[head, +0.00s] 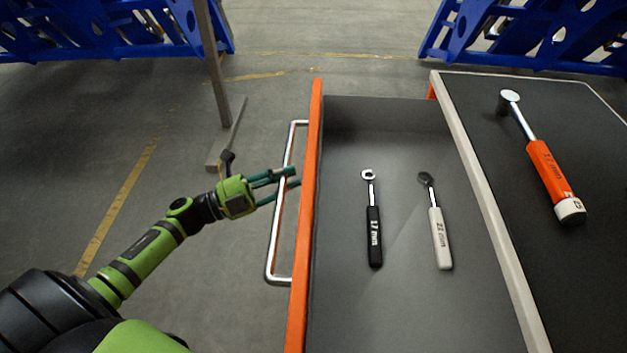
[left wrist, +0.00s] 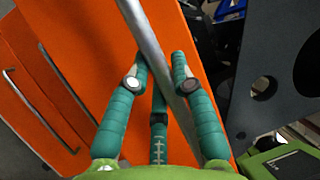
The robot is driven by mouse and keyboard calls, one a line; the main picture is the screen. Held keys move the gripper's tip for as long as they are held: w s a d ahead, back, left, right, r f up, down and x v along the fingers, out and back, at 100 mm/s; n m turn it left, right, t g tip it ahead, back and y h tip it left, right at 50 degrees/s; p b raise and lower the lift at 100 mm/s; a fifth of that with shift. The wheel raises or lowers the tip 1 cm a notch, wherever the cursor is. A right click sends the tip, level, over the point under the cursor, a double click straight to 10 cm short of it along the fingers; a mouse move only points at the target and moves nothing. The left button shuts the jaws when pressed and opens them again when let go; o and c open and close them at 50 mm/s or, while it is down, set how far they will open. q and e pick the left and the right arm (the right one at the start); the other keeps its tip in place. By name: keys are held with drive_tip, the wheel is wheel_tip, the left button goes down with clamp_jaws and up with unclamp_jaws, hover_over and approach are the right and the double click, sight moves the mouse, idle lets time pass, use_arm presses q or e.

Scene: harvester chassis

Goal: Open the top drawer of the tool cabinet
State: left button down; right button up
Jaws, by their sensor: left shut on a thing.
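The tool cabinet's top drawer (head: 345,300) stands pulled out in the head view, with its orange front (head: 309,190) toward the left. Its long metal handle (head: 279,225) runs along the outside of that front. My left gripper (head: 291,177) has its fingers around the handle, a little above its middle in the picture. In the left wrist view the teal fingers (left wrist: 160,65) close about the handle bar (left wrist: 150,45), which crosses between them. The right gripper is not in view.
Inside the drawer lie a black-handled 17 mm wrench (head: 374,225) and a white-handled 22 mm one (head: 440,235). An orange-handled tool (head: 548,170) lies on the dark cabinet top (head: 490,125). A grey post (head: 214,65) stands on the floor behind my gripper. Blue frames (head: 110,35) stand farther back.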

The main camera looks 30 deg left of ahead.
use_arm(q)
drive_tip(key=shift+s+a, duration=0.25)
drive_tip(key=shift+a, duration=0.4)
drive_tip(key=shift+s+a, duration=0.25)
drive_tip(key=shift+a, duration=0.35)
drive_tip(key=c, duration=1.3)
unclamp_jaws()
drive_tip(key=v, duration=1.2)
drive_tip(key=shift+s, duration=0.1)
